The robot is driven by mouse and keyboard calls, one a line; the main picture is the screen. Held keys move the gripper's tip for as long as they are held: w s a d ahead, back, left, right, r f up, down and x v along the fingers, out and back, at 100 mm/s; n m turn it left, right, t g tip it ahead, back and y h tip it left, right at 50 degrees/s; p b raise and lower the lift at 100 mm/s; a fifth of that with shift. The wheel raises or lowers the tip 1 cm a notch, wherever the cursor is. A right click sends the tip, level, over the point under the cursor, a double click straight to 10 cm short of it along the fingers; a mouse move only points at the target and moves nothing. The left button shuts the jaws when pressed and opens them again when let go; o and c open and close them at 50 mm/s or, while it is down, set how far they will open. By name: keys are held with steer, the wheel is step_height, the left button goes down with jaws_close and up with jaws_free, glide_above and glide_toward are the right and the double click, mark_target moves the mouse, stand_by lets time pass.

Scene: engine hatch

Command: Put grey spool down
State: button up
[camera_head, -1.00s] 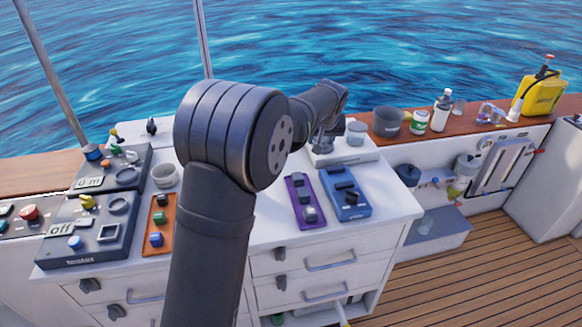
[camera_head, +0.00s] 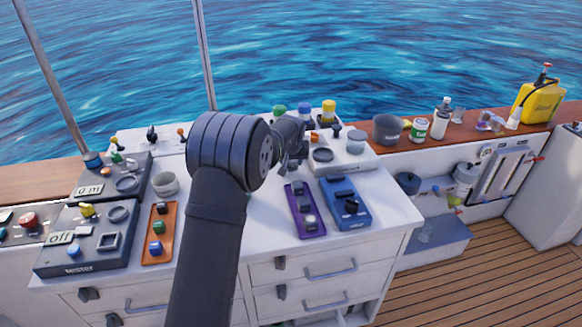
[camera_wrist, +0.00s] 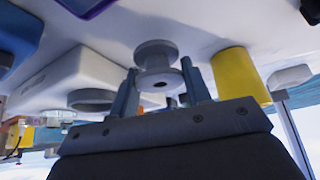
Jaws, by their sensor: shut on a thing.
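The grey spool (camera_wrist: 157,66) shows in the wrist view with its round flanges and a hole in its near end. It sits between the two fingers of my gripper (camera_wrist: 160,92), which are shut on it. The white worktop (camera_wrist: 205,22) lies beyond the spool; I cannot tell whether they touch. In the head view my gripper (camera_head: 287,165) is low over the middle of the worktop, partly hidden by my own arm. The spool cannot be made out there.
A purple panel (camera_head: 304,208) and a blue panel (camera_head: 345,203) lie right of my gripper. A white device (camera_head: 338,163) with a dark ring stands behind them. Green, blue and yellow (camera_head: 328,112) cylinders stand at the back. An orange panel (camera_head: 158,233) and grey testers lie left.

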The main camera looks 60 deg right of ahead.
mark_target(291, 167)
steer(key=shift+f, duration=1.4)
steer(key=shift+f, duration=0.1)
steer(key=o, duration=1)
steer(key=shift+s+a+r, duration=0.1)
steer(key=shift+r, duration=0.3)
steer(key=v, duration=1.1)
steer(key=shift+a+r, duration=0.15)
